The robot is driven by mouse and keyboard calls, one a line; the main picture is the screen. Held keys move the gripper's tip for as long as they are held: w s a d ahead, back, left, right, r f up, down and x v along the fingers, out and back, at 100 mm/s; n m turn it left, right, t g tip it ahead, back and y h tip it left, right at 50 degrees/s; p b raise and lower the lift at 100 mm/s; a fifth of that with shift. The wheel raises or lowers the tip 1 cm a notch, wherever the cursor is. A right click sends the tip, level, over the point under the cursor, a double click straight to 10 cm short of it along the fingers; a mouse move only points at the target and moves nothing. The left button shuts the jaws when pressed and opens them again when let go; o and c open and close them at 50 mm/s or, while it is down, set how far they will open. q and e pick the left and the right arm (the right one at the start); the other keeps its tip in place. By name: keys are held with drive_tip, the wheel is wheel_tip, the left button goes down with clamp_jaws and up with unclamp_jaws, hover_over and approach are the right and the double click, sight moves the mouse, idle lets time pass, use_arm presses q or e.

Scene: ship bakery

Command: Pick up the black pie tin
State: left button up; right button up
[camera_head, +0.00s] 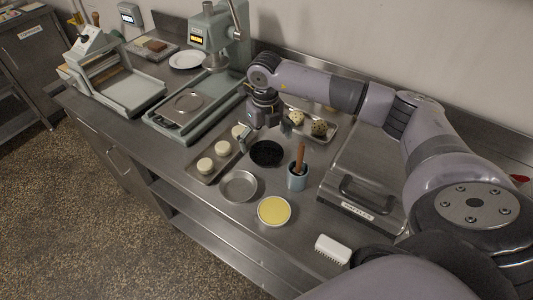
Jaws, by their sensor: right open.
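The black pie tin (267,154) is a small round dark dish on the steel counter, near the middle of the head view. My right gripper (263,138) points down with its fingers spread, close over the tin's far side. It is open and holds nothing. I cannot tell whether a finger touches the rim. My left gripper is not in view.
A silver tin (239,186), a yellow-filled tin (274,210) and a blue cup (297,178) with a wooden-handled tool stand close in front. A tray with pale rounds (205,165) is left, a speckled-ball tray (326,138) behind right, a waffle maker (345,207) right.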

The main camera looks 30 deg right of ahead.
sight(266, 156)
drive_tip(key=f, duration=0.1)
drive_tip(key=f+p, duration=0.1)
drive_tip(key=f, duration=0.1)
drive_tip(key=shift+d+f+p, duration=0.25)
drive_tip(key=shift+f+p, duration=0.05)
drive_tip(key=shift+f, duration=0.6)
drive_tip(key=shift+c, duration=0.6)
drive_tip(key=c, duration=0.9)
drive_tip(key=shift+r, duration=0.1)
